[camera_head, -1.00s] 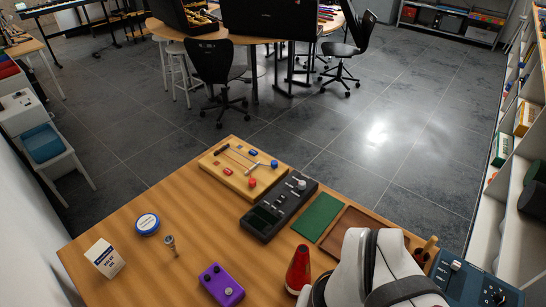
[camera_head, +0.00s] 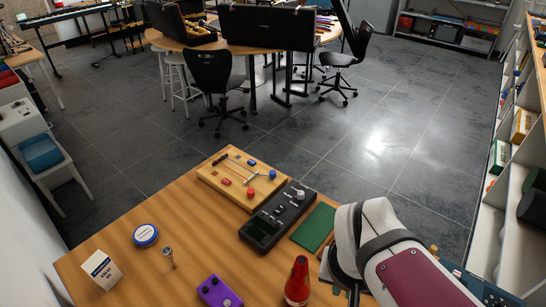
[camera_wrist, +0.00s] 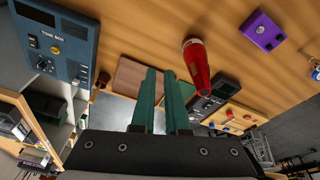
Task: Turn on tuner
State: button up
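The tuner appears to be the dark box with a screen (camera_head: 278,216) and light knobs on the table, beside the wooden board. In the wrist view, a dark device that seems to be the same one (camera_wrist: 201,107) lies beyond the red cone, to the right of the fingers. In the wrist view my gripper (camera_wrist: 160,72) has two green fingers with a narrow gap and nothing between them. It is apart from the tuner. In the head view my white arm covers the table's right part, and the fingertips cannot be made out.
A red cone (camera_head: 298,279) stands close to my arm. A green mat (camera_head: 315,227) lies right of the tuner, and a wooden board (camera_head: 242,179) with coloured parts lies behind it. A purple pedal (camera_head: 219,291) is in front. A blue tone box (camera_wrist: 60,45) shows in the wrist view.

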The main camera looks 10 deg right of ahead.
jog(key=w+d+r+t+h, duration=0.1)
jog(key=w+d, duration=0.1)
jog(key=w, duration=0.2)
jog(key=w+d+n+t+h, duration=0.1)
jog(key=w+d, duration=0.2)
jog(key=w, duration=0.2)
jog(key=w+d+r+n+t, duration=0.1)
jog(key=w+d+t, duration=0.1)
jog(key=w, duration=0.2)
jog(key=shift+w+d+r+h, duration=0.15)
jog(key=shift+w+r+h, duration=0.15)
jog(key=shift+h, duration=0.1)
grip_shut()
jog(key=w+n+t+y, duration=0.35)
jog(key=w+n, duration=0.25)
jog(key=w, duration=0.7)
jog(key=w+a+f+n+g+y, duration=0.1)
jog(key=a+f+n+g+y, duration=0.1)
jog(key=a+f+n+y, duration=0.4)
notch_tip(320, 180, down, 4)
jog(key=shift+a+r+n, duration=0.25)
jog(key=shift+a+n, duration=0.05)
jog(key=shift+a, duration=0.2)
jog(key=shift+g+y, duration=0.25)
